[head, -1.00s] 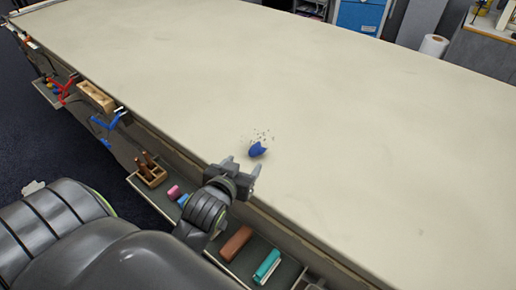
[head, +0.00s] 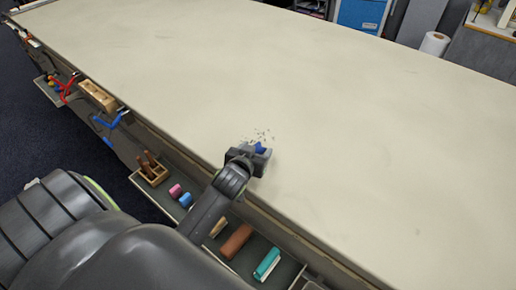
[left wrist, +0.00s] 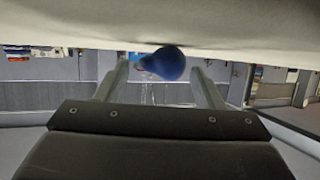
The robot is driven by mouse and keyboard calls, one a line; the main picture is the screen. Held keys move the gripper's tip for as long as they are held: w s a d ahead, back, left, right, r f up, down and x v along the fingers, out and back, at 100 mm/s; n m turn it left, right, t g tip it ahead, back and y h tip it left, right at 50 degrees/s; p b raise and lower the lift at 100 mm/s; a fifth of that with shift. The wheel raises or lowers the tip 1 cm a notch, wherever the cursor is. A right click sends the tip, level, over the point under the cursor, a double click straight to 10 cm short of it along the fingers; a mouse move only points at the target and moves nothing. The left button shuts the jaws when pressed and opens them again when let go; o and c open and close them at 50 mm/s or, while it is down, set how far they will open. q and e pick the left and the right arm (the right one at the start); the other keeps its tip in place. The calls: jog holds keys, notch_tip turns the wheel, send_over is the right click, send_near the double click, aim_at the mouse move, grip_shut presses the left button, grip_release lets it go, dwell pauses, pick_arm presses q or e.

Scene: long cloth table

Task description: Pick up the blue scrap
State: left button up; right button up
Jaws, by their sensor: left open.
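The blue scrap (head: 260,148) lies on the long cloth table (head: 370,130), near its front edge, with small dark crumbs just behind it. My left gripper (head: 259,153) is at the scrap and partly hides it in the head view. In the left wrist view the blue scrap (left wrist: 163,63) sits at the tips of the two spread fingers (left wrist: 163,72), with a gap between it and each finger. The left gripper is open. My right gripper is not in view.
A tray (head: 288,262) along the table's front edge holds a brown block (head: 237,241), a teal roller (head: 267,264) and pink and blue rolls (head: 175,190). Clamps (head: 112,119) hang farther left. The tabletop behind and right of the scrap is clear.

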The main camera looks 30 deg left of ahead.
pick_arm(q)
jog(key=shift+w+a+f, duration=0.1)
jog(key=shift+w+f, duration=0.05)
jog(key=shift+w, duration=0.15)
